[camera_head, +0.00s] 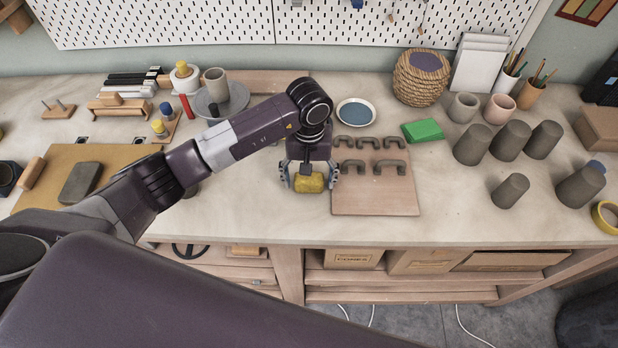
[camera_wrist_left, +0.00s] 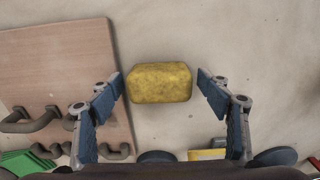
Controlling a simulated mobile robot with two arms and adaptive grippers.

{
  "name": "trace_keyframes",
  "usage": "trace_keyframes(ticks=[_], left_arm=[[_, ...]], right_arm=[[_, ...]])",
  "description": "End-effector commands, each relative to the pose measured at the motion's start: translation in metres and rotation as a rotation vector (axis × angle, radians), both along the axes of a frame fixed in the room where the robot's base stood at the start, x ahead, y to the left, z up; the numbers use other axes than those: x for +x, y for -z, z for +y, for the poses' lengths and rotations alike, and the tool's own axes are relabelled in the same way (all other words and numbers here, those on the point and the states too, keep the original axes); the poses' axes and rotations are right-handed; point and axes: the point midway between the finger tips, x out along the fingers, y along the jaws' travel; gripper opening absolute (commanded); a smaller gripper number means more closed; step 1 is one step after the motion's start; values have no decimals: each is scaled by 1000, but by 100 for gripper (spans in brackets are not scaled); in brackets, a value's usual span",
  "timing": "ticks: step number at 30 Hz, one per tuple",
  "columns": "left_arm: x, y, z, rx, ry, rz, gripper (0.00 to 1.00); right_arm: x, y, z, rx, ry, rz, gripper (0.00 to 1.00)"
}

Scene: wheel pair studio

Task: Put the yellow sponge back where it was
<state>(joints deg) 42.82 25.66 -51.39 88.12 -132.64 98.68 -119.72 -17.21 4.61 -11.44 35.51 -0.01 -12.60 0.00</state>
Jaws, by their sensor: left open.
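The yellow sponge (camera_head: 309,183) lies on the bench top, just left of the wooden board with grey handles. My left gripper (camera_head: 309,178) is above it with its fingers apart, one on each side. In the left wrist view the sponge (camera_wrist_left: 160,82) sits between and slightly beyond the open fingertips (camera_wrist_left: 162,84), with a gap on both sides. A green block (camera_head: 423,130) lies behind the board at the right. My right gripper is not in view.
The wooden board (camera_head: 370,199) with several grey handles is close on the right. A blue-filled dish (camera_head: 355,112) stands behind. Several grey clay cups (camera_head: 510,140) stand farther right. The bench front edge is near, and bare bench (camera_head: 240,215) lies to the left.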

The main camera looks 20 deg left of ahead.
Motion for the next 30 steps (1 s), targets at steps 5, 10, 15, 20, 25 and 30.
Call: trace_keyframes(ticks=[5, 10, 15, 20, 25, 30], left_arm=[[2, -26, 1, 1, 2, -8, 71], [2, -65, 0, 0, 2, -7, 71], [1, -96, 0, 0, 1, -5, 71], [0, -114, 0, 1, 0, -2, 71], [0, -121, 0, 0, -1, 0, 71], [-1, -121, 0, 0, 0, 0, 71]], right_arm=[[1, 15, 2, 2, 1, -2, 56], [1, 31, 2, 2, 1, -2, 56], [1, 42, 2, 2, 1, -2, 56], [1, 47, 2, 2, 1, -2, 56], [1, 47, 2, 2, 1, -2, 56], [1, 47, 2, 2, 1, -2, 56]])
